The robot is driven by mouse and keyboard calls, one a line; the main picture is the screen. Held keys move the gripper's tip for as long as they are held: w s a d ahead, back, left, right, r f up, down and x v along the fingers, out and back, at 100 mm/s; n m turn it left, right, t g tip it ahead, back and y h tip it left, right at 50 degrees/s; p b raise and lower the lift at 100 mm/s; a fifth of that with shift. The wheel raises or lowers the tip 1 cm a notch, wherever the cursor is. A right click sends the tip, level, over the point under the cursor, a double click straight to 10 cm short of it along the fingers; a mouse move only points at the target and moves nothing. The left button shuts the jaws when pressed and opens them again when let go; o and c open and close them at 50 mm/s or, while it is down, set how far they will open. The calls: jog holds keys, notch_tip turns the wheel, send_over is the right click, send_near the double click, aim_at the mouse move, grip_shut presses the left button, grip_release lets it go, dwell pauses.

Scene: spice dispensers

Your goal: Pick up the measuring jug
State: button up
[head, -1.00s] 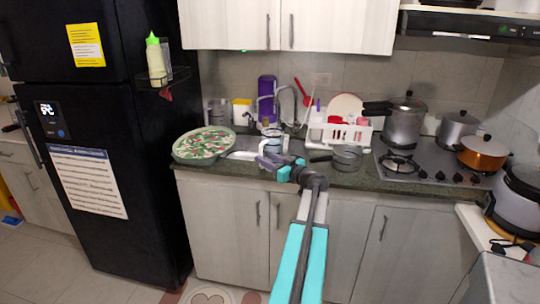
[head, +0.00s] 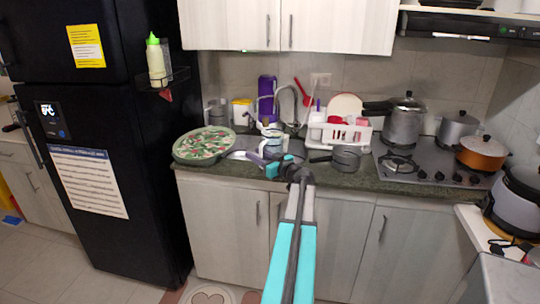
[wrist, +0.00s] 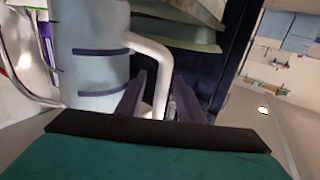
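The measuring jug (head: 272,137) is a pale blue-white cylinder with a white handle, standing by the sink on the counter in the head view. In the wrist view its body (wrist: 92,50) fills the upper left, with dark bands on it and the white handle (wrist: 160,62) to its right. My gripper (head: 257,159) is at the jug's near side. In the wrist view my gripper (wrist: 158,98) has its two dark fingers apart, with the lower handle between them. I see a gap beside the handle. The fingertips' contact with it is unclear.
A leaf-patterned oval tray (head: 205,146) lies left of the jug. A grey pan (head: 346,157) sits to the right, with a white dish rack (head: 345,133) behind it. The tap (head: 290,100) rises behind the jug. The stove (head: 425,165) is farther right.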

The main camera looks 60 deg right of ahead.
jog(key=shift+w+d, duration=0.15)
jog(key=shift+w, duration=0.3)
grip_shut()
jog(key=shift+r, duration=0.1)
dwell(1.4)
